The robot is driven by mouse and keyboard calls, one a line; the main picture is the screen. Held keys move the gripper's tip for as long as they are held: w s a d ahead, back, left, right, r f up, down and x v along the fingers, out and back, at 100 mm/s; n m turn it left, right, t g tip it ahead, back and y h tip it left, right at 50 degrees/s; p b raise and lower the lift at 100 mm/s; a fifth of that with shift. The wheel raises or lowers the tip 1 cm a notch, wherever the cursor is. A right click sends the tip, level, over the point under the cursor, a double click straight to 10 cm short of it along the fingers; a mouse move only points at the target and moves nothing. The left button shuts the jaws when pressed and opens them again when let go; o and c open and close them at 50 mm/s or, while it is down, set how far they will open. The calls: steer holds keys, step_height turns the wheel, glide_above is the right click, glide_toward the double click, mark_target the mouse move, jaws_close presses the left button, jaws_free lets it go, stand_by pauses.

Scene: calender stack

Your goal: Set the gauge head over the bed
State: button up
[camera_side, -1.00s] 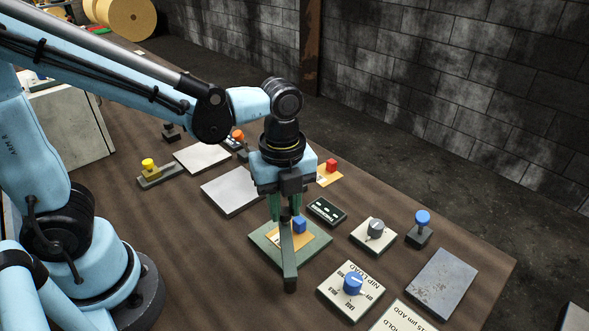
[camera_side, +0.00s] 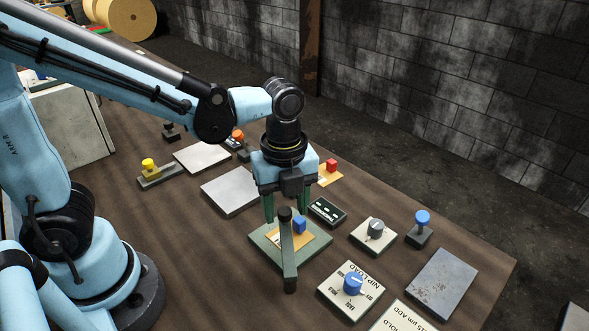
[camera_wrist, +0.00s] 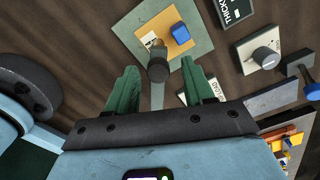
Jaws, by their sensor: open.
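The gauge appears to be a dark green bar (camera_side: 289,255) with a black knob (camera_side: 285,213) at its end, reaching over the green bed plate (camera_side: 262,250). An orange sheet (camera_side: 275,238) and a blue block (camera_side: 299,225) lie on the plate. My gripper (camera_side: 287,217) is open, its green fingers on either side of the knob and apart from it. In the wrist view the knob (camera_wrist: 158,70) sits ahead of and between my spread fingers (camera_wrist: 160,84), over the plate (camera_wrist: 196,47). The bar runs back between the fingers. Whether the head touches the sheet is hidden.
A small black panel (camera_side: 327,211) lies close right of the plate. A grey knob (camera_side: 375,229), a blue-topped post (camera_side: 421,228) and a blue dial (camera_side: 353,284) stand further right. Pale plates (camera_side: 230,190) and a yellow button (camera_side: 149,165) are left. Bare bench lies in front of the plate.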

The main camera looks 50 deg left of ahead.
step_height(320, 180, up, 12)
stand_by(0.7)
steer(key=a+f+n+t, duration=0.3)
steer(key=a+n, duration=0.1)
steer(key=n, duration=0.7)
steer(key=a+f+n+t, duration=0.3)
steer(key=a+n+t, duration=0.1)
steer(key=n, duration=0.7)
steer(key=shift+s+a+f+n, duration=0.2)
steer(key=shift+s+a+n, duration=0.15)
steer(key=shift+a, duration=0.4)
